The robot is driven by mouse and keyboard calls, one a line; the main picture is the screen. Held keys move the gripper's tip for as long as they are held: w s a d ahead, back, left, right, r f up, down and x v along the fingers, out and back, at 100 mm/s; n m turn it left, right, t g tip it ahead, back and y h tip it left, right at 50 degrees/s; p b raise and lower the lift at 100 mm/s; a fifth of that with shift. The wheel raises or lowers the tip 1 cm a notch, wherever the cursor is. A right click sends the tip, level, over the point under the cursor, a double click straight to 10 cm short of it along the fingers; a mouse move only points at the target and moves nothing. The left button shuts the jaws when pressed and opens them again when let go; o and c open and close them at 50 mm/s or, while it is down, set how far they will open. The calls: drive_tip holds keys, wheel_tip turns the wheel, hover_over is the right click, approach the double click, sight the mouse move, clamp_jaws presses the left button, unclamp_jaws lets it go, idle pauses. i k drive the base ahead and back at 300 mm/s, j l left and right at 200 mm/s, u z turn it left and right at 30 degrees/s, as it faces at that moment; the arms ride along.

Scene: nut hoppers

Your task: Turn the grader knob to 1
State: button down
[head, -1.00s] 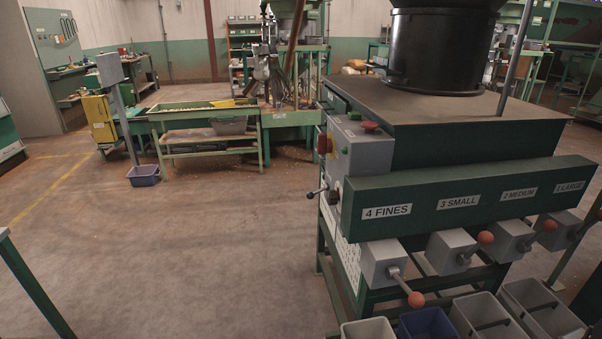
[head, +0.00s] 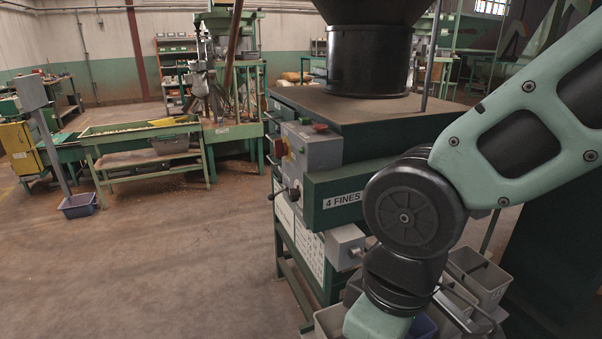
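The grader is the green machine (head: 385,112) with a black hopper. On its left end is a grey control box (head: 322,152) with a red switch (head: 280,147) and small buttons. A dark knob with a lever (head: 291,192) sticks out low on the box. It is small here, and I cannot read any numbers around it or tell its setting. My arm comes in from the right and bends down in front of the grader's chutes. My gripper is out of view below the frame.
The green front bar labelled "4 FINES" (head: 342,199) and a grey chute box (head: 344,246) stand near my arm. Grey bins (head: 484,277) sit below. The floor left of the grader is clear.

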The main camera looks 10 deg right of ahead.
sight(293, 194)
drive_tip(key=i+j+u, duration=0.15)
drive_tip(key=j+u, duration=0.25)
drive_tip(key=i+j+u, duration=0.25)
drive_tip(key=j+u, duration=0.15)
